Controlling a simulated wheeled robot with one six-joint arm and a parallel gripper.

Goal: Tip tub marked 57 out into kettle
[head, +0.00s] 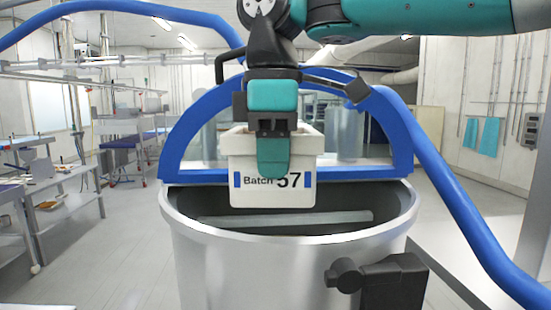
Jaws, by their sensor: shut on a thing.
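The tub marked 57 (245,197) is a white box with a label reading "Batch 57" between two blue bars. It is upright, held above the mouth of the kettle (230,262), in front of the blue-framed arched guard. My gripper (273,160) is shut on the tub at its near wall, with a teal finger over the front. The kettle is a large round metal vessel with an open top. A pale bar shows inside it. The tub's contents are hidden by its front wall and my gripper.
The blue-framed clear guard (178,142) arches over the kettle's back edge. A thick blue hose (450,205) runs down the right side. A black fitting (395,283) sticks out from the kettle's front right. Work tables (62,192) stand at the left, with open floor between.

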